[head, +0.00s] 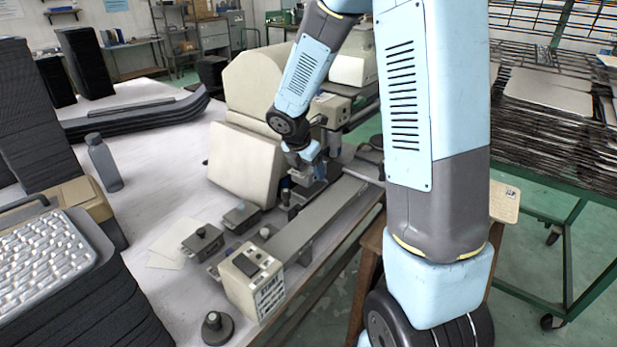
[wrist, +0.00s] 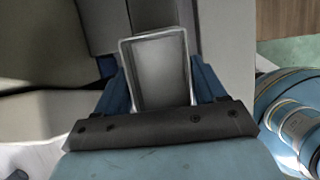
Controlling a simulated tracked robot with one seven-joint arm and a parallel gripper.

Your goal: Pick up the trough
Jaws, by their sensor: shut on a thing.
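The trough (wrist: 160,70) is a small grey open piece with a raised pale rim, seen from above in the wrist view. My gripper (wrist: 162,88) is shut on it, with one blue finger on each side. In the head view my gripper (head: 308,170) points down over the bench, beside the cream machine. The trough is small and mostly hidden there, so I cannot tell whether it touches the surface below.
A long grey rail (head: 320,215) runs along the bench below my gripper. A cream control box (head: 250,280) stands at its near end. A cream machine housing (head: 243,165) is close on the left. A grey bottle (head: 104,162) stands farther left. White tabletop between is partly clear.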

